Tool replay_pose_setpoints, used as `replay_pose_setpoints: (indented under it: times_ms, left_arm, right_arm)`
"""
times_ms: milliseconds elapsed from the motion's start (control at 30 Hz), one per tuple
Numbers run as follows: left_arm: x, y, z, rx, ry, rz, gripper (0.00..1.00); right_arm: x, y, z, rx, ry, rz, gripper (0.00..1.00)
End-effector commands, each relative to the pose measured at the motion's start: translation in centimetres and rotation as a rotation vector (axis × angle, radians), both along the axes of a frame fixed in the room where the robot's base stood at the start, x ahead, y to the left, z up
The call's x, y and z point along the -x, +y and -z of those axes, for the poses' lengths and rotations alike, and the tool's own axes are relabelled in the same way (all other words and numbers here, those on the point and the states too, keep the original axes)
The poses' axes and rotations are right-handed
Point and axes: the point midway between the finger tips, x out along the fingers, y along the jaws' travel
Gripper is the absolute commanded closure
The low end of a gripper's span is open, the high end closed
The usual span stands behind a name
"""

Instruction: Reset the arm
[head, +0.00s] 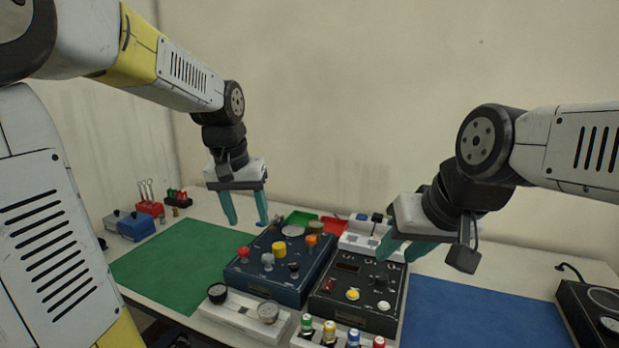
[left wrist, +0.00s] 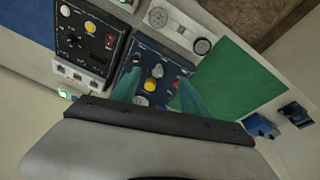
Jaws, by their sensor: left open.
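My left gripper (head: 248,222) hangs above the back left of the dark blue panel box (head: 235,275). Its teal fingers are apart with nothing between them. In the left wrist view the same fingers (left wrist: 158,95) spread over the blue box. My right gripper (head: 396,258) is above the black panel box (head: 385,322), its teal fingers apart and empty. The blue box bears a red knob (head: 243,253), a yellow knob (head: 279,248) and an orange knob (head: 311,240). The black box bears a yellow button (head: 352,294) and a small display.
A green mat (head: 175,265) lies left and a blue mat (head: 480,318) right, both clear. A gauge block (head: 240,318) and several coloured bottles (head: 329,331) stand in front. Blue blocks (head: 136,227) stand at the back left. A black device (head: 595,312) is at the right edge.

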Motion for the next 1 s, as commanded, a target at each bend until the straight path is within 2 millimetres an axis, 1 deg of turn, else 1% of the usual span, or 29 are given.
replay_pose_setpoints:
  times_ms: [33,200,300,400,500,600,700,1000]
  left_arm:
    - [1.7,0.2,-0.9,0.012,-0.034,-0.005,0.47]
    - [6.7,0.6,-2.4,0.051,-0.129,-0.018,0.47]
    - [9.5,0.7,-2.7,0.072,-0.183,-0.024,0.47]
    - [11.9,0.7,-2.7,0.093,-0.234,-0.030,0.47]
    - [13.7,0.7,-2.4,0.109,-0.273,-0.035,0.47]
    - [14.9,0.6,-2.1,0.119,-0.297,-0.038,0.47]
    - [15.4,0.6,-1.9,0.123,-0.309,-0.038,0.47]
    - [15.5,0.6,-1.9,0.124,-0.312,-0.039,0.47]
  right_arm:
    - [0.0,0.0,0.0,0.000,0.000,0.000,0.64]
    - [0.0,0.0,0.0,0.000,0.000,0.000,0.64]
    - [0.0,0.0,0.0,0.000,0.000,0.000,0.64]
    - [0.0,0.0,0.0,0.000,0.000,0.000,0.64]
    - [0.0,0.0,0.0,0.000,0.000,0.000,0.64]
    - [0.0,0.0,0.0,0.000,0.000,0.000,0.64]
    - [0.0,0.0,0.0,0.000,0.000,0.000,0.64]
    - [0.0,0.0,0.0,0.000,0.000,0.000,0.64]
